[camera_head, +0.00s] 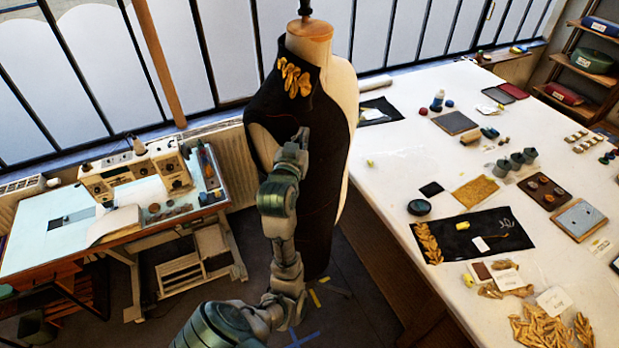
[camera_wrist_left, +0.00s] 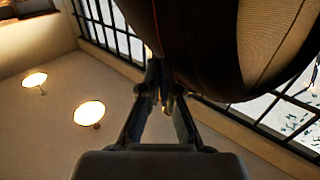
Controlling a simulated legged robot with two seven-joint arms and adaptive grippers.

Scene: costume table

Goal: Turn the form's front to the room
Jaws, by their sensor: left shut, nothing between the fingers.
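The dress form (camera_head: 343,130) stands upright on the floor between the windows and the white table. It has a wooden neck cap and cream cloth on its right side. A black garment (camera_head: 322,200) covers its left and middle, with gold leaf trim (camera_head: 294,77) at the collar. My left gripper (camera_head: 301,136) is shut and empty in front of the form's chest, hiding part of the garment. In the left wrist view the gripper fingers (camera_wrist_left: 165,78) come together close below the form's dark underside (camera_wrist_left: 225,45); I cannot tell whether they touch it. My right gripper is not in view.
A sewing machine (camera_head: 135,172) stands on a table at the left. The white table (camera_head: 390,160) at the right holds gold leaves, swatches and pots, its near edge close to the form. Yellow tape (camera_head: 315,299) and a blue cross (camera_head: 303,339) mark the floor.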

